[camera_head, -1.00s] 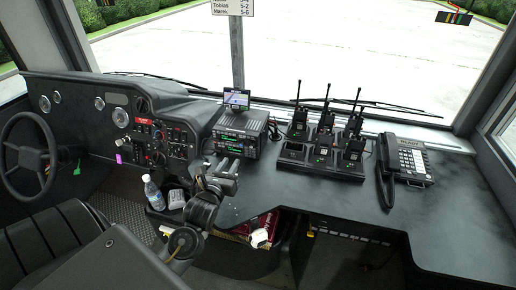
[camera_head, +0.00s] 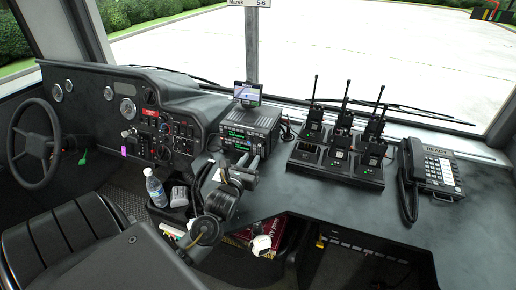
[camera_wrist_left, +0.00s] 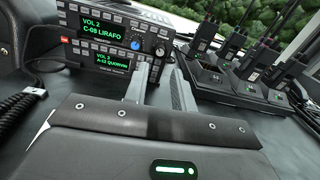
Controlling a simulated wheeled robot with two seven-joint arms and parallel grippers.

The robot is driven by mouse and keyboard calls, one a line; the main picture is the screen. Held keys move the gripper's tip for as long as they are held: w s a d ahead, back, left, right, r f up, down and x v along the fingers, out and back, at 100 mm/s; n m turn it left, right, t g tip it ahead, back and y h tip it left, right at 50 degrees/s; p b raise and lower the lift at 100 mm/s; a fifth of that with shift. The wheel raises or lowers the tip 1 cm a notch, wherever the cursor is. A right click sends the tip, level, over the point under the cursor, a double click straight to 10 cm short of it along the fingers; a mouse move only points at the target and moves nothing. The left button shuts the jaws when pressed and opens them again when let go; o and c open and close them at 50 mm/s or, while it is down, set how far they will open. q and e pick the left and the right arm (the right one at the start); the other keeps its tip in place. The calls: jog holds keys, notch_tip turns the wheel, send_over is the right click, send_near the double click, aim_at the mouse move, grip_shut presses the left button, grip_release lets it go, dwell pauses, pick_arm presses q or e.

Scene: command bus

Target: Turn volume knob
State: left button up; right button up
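A two-unit radio stack (camera_head: 243,132) with green displays stands on the dash. In the left wrist view the upper radio (camera_wrist_left: 103,37) reads "VOL 2 C-08 LIRAFO" and the lower one "VOL 3", its text partly cut off. A round black knob (camera_wrist_left: 160,50) sits at the right of the upper front; the lower unit's right side is partly hidden by my fingers. Which knob is for volume I cannot tell. My left gripper (camera_head: 245,162) is in front of and below the stack; its two fingers (camera_wrist_left: 160,88) are apart with nothing between them. My right gripper is not in view.
A charger tray (camera_head: 335,171) with several handheld radios and a desk phone (camera_head: 437,172) are to the right. A water bottle (camera_head: 155,190) and the steering wheel (camera_head: 33,143) are to the left.

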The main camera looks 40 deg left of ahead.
aim_at(260, 146)
pick_arm(q)
jog(key=x, duration=0.6)
jog(key=shift+w+a+p, duration=0.15)
jog(key=shift+w+p, duration=0.15)
jog(key=shift+w, duration=0.35)
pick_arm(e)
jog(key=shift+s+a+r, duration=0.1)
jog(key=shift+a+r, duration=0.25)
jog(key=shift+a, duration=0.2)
pick_arm(q)
jog(key=shift+c, duration=0.5)
grip_shut()
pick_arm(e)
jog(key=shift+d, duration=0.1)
